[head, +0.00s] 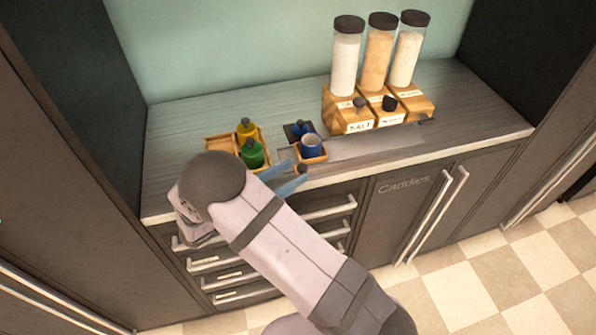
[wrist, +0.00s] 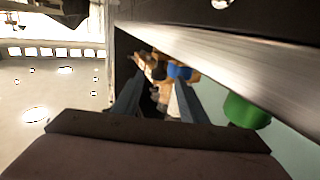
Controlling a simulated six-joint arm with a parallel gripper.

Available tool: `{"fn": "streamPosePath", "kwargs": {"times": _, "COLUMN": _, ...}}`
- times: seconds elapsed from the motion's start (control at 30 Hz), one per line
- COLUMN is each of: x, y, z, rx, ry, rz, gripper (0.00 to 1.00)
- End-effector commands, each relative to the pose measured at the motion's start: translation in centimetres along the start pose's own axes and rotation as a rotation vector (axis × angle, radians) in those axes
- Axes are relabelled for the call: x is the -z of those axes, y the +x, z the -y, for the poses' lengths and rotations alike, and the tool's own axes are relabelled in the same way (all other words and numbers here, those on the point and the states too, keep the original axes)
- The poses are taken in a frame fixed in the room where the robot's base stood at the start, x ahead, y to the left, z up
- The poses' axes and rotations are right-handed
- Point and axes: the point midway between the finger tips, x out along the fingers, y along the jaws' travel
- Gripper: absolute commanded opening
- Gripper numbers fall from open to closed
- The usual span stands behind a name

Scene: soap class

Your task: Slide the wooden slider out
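My gripper (head: 296,173) is at the front edge of the counter, just in front of a small wooden tray (head: 313,159) with a blue cup (head: 312,146). Its two fingers are apart in the wrist view (wrist: 157,92), with no object clearly held between them. A small dark knob (head: 303,168) shows close to the fingertips; contact cannot be told. A second wooden tray (head: 218,144) lies to the left with a yellow bottle (head: 246,128) and a green bottle (head: 252,154). I cannot tell which wooden piece is the slider; my arm hides part of the counter front.
Three tall jars (head: 378,52) stand on wooden dispenser blocks (head: 360,118) at the back right, with dark knobs in front. The counter's front edge (head: 430,148) has drawers and cabinet handles below it. The counter behind the left tray is clear.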

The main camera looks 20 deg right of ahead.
Motion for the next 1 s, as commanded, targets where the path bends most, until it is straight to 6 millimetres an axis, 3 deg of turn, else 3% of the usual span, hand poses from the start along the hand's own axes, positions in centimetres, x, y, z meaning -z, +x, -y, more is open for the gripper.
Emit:
{"fn": "streamPosePath", "kwargs": {"times": 0.1, "x": -0.3, "y": -1.7, "z": 0.1, "rx": 0.004, "ry": 0.002, "rz": 0.002, "gripper": 0.39}}
{"fn": "streamPosePath", "kwargs": {"times": 0.3, "x": -0.1, "y": -3.4, "z": 0.0, "rx": 0.001, "ry": 0.001, "rz": 0.002, "gripper": 0.39}}
{"fn": "streamPosePath", "kwargs": {"times": 1.0, "x": 0.0, "y": -4.5, "z": 0.0, "rx": 0.001, "ry": 0.001, "rz": 0.001, "gripper": 0.39}}
